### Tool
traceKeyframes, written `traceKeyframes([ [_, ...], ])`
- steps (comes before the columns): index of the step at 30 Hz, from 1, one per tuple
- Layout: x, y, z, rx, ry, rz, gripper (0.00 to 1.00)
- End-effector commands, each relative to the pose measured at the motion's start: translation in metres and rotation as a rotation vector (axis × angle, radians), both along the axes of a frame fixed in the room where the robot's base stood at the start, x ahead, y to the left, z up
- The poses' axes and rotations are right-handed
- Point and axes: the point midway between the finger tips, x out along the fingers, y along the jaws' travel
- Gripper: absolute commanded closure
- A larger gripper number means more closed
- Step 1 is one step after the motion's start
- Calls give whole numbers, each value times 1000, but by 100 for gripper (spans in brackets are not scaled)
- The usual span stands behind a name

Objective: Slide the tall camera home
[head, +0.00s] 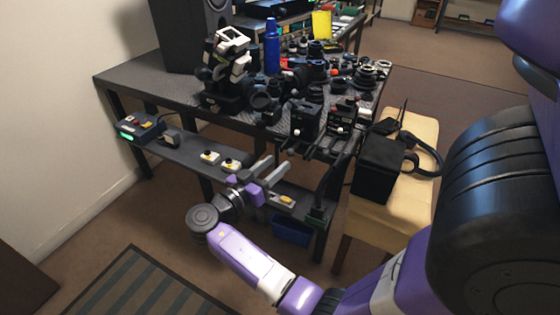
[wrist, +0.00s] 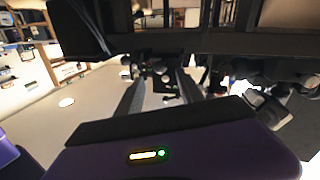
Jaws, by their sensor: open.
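My gripper (head: 279,165) is open and empty in front of the table's front edge, below the tabletop and above the lower shelf. In the wrist view its two fingers (wrist: 158,84) stand apart with nothing held between them. Two boxy black cameras stand at the front edge of the table, a left one (head: 305,121) and a right one (head: 342,117), up and to the right of my gripper. I cannot tell which of them is the tall camera. In the wrist view small dark parts show beyond the fingers, too unclear to name.
The dark table (head: 130,78) is crowded with lenses, a blue bottle (head: 272,46) and a black-and-white device (head: 229,66). The lower shelf (head: 185,142) carries small boxes. A black box (head: 373,168) sits on a tan stool (head: 420,150) to the right.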

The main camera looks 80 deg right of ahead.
Motion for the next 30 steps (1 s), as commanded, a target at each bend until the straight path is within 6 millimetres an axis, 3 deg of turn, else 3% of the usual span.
traceKeyframes([
  [7, 0, 1, 0, 0, 0, 0, 55],
  [14, -12, -7, 19, 1, 5, -28, 100],
  [19, -21, -10, 43, 18, 59, -35, 100],
  [30, -16, -4, 65, 326, 765, 19, 100],
])
